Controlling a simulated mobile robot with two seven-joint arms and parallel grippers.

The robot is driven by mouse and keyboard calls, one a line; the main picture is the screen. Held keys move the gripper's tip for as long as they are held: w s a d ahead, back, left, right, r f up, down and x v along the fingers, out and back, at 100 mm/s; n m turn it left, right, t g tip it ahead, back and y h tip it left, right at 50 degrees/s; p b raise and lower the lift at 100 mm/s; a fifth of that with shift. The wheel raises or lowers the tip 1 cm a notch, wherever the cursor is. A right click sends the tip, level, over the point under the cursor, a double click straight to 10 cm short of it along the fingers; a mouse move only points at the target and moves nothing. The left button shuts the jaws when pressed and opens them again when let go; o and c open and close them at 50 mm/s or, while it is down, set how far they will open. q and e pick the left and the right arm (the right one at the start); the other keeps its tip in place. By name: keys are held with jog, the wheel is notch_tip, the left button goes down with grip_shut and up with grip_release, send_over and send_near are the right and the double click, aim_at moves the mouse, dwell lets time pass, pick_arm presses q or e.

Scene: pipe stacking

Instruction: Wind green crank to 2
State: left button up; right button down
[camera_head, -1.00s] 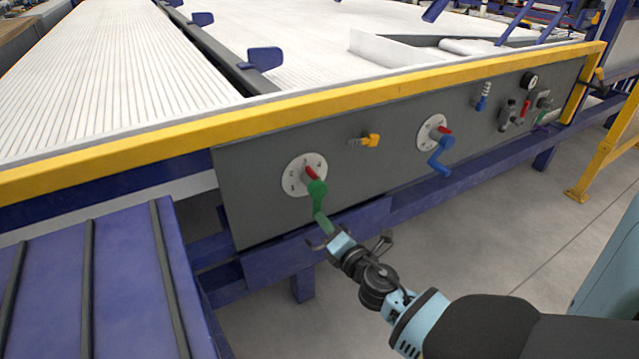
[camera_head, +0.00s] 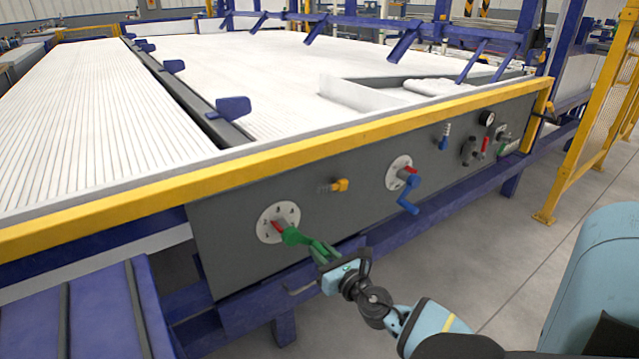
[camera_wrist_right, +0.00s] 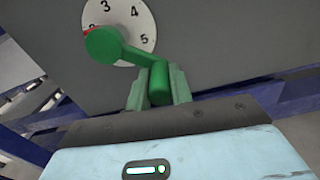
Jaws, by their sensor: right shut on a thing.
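The green crank (camera_head: 292,236) sits on a round white numbered dial (camera_head: 265,235) at the left of the grey panel. Its arm points right and slightly down in the head view. My right gripper (camera_head: 324,255) is shut on the crank's handle. In the right wrist view, the green handle (camera_wrist_right: 159,82) stands between the two fingers of my right gripper (camera_wrist_right: 159,94). The crank hub (camera_wrist_right: 103,45) covers part of the dial (camera_wrist_right: 146,24), where 3, 4 and 5 can be read. A red pointer tip (camera_wrist_right: 87,31) shows at the dial's left edge, near a partly hidden digit. My left gripper is out of view.
A blue crank (camera_head: 410,192) on its own dial is further right on the panel. A yellow knob (camera_head: 340,185) sits between the two cranks. A yellow rail (camera_head: 250,147) runs above the panel. Blue beams lie below; open floor is at the lower right.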

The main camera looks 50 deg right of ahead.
jog(key=shift+s+d+r+n+p, duration=0.1)
jog(key=shift+d+r+n+p, duration=0.15)
jog(key=shift+n, duration=0.25)
jog(key=shift+d+r+n+p, duration=0.1)
jog(key=shift+r+n+p, duration=0.15)
jog(key=shift+n, duration=0.25)
jog(key=shift+r, duration=0.1)
jog(key=c, duration=1.3)
grip_release()
jog(key=shift+o, duration=0.2)
jog(key=shift+s, duration=0.1)
jog(key=v, duration=0.7)
jog(key=shift+s+p, duration=0.3)
jog(key=shift+a, duration=0.1)
